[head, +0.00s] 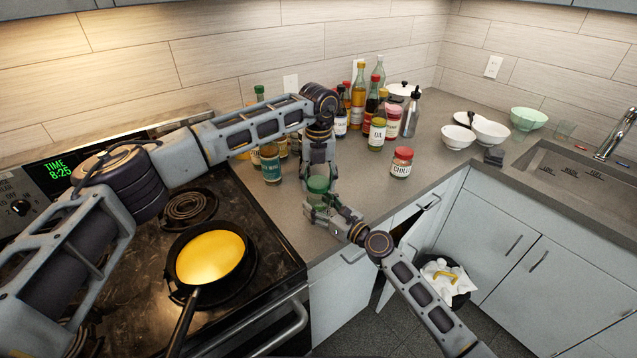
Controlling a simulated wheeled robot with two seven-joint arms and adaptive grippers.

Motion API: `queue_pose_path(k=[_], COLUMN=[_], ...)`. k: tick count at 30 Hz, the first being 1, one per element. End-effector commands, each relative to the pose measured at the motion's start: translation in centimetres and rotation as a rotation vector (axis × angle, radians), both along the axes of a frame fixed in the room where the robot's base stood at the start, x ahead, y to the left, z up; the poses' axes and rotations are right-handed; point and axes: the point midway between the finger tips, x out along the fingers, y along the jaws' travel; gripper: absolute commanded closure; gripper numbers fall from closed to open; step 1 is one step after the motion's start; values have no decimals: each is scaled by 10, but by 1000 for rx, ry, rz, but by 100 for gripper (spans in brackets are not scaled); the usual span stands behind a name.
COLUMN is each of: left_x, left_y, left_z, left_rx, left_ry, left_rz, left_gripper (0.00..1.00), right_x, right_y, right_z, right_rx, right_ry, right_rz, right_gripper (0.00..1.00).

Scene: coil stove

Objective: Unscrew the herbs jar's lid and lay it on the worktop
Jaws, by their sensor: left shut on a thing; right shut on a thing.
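The herbs jar (317,199) is on or just above the worktop beside the stove, mostly covered by my grippers; its label cannot be read. Its green lid (318,184) shows at its top. My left gripper (318,176) comes down from above and is shut on the lid. My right gripper (317,207) comes from the lower right and is shut around the jar's body. The lid appears to be at the jar's top; whether it is loose cannot be told. The worktop (350,200) is grey.
A chilli jar (401,163) with a red lid stands to the right. Bottles and jars crowd the back wall. A frying pan (211,258) with yellow contents sits on the stove at left. Bowls (491,133) stand near the sink. Worktop between my grippers and the chilli jar is clear.

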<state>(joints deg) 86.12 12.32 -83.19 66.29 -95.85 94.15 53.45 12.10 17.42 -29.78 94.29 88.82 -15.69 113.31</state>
Motion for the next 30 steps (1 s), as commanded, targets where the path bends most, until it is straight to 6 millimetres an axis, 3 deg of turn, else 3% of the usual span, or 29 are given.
queue_pose_path(k=[7,17,18,24,30], left_x=[0,0,0,0,0], left_y=[0,0,0,0,0], left_z=[22,27,27,26,26], left_rx=[0,0,0,0,0], left_ry=[-2,0,0,-1,-1], left_rz=[0,0,0,0,0], left_gripper=[73,73,73,73,73], right_x=[0,0,0,0,0], right_y=[0,0,0,0,0], right_z=[-1,-1,-1,0,0], right_rx=[0,0,0,0,0], right_ry=[1,1,1,1,0], right_rz=[1,1,1,0,0], right_gripper=[100,100,36,13,13])
